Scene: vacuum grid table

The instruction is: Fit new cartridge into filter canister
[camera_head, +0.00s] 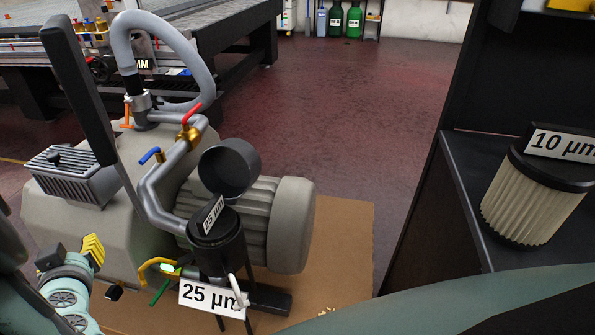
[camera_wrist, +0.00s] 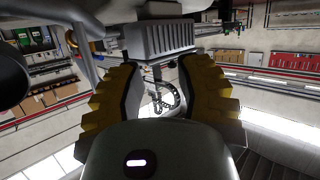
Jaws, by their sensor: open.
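A pleated cream cartridge (camera_head: 525,205) with a black cap and a "10 µm" label stands upright on the black shelf at the right of the head view. The black filter canister (camera_head: 222,262) is at the front of the pump and bears a large "25 µm" label. A black cap (camera_head: 213,228) with a smaller "25 µm" label shows at its top; how deep it sits I cannot tell. A dark round cup-like part (camera_head: 229,168) is just above. My gripper (camera_head: 82,252) is at lower left, away from both. Its yellow fingers are apart and empty in the wrist view (camera_wrist: 160,75).
The grey pump (camera_head: 100,220) with hoses and coloured valve handles stands on a brown board (camera_head: 345,230). A yellow clip and green handle (camera_head: 160,287) stick out beside the canister. A black shelf (camera_head: 462,160) is at right. The red floor between is clear.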

